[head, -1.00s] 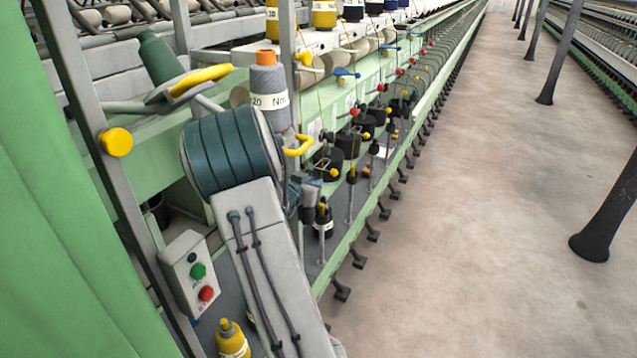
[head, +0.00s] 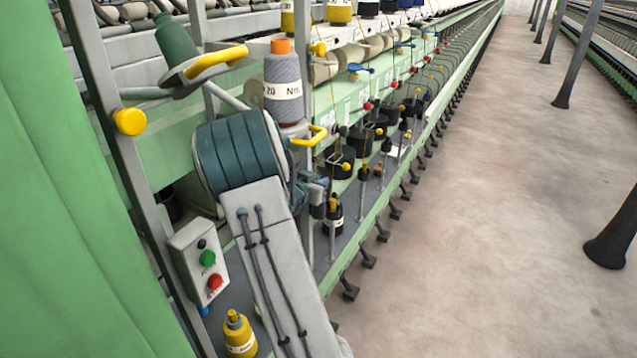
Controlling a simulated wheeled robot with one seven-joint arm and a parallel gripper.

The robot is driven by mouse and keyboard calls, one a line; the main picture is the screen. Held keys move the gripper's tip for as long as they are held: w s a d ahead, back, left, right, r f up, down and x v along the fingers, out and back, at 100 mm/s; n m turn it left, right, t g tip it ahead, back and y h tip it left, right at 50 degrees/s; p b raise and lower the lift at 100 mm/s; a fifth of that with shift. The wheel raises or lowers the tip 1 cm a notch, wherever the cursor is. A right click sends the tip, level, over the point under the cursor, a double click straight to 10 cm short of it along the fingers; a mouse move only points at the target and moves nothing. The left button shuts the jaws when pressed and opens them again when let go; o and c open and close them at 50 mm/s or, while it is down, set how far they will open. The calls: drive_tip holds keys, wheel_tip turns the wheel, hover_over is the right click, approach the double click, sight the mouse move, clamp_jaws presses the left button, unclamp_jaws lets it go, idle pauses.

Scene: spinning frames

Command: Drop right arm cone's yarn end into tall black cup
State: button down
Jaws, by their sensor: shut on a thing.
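The right arm's cone (head: 283,80) is grey with an orange top and a white label. It stands upright on a holder with a yellow handle (head: 313,137). My gripper (head: 318,190) is small in view, below that handle, partly hidden by my arm's large teal joint. It is shut on the yarn end, which is too thin to make out. Several black cups stand in a row along the machine; the nearest (head: 340,162) is just above and right of my gripper. I cannot tell which is the tall one.
A dark bottle with a yellow tip (head: 333,216) stands just below my gripper. A green cone (head: 175,38) sits on the left holder. A button box (head: 200,262) and yellow bottle (head: 239,335) are low left.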

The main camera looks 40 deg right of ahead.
drive_tip(key=shift+s+a+f, duration=0.15)
drive_tip(key=shift+f, duration=0.4)
drive_tip(key=shift+s+a+f, duration=0.1)
drive_tip(key=shift+f, duration=0.4)
drive_tip(key=c, duration=1.4)
unclamp_jaws()
drive_tip(key=shift+a, duration=0.3)
drive_tip(key=shift+o, duration=0.5)
drive_tip(key=r+b+v, duration=0.1)
drive_tip(key=v, duration=0.6)
drive_tip(key=shift+w+a+r, duration=0.2)
drive_tip(key=shift+w+r, duration=0.1)
drive_tip(key=shift+r, duration=0.1)
drive_tip(key=shift+s+d+r, duration=0.1)
drive_tip(key=shift+d+r, duration=0.05)
drive_tip(key=shift+d, duration=0.3)
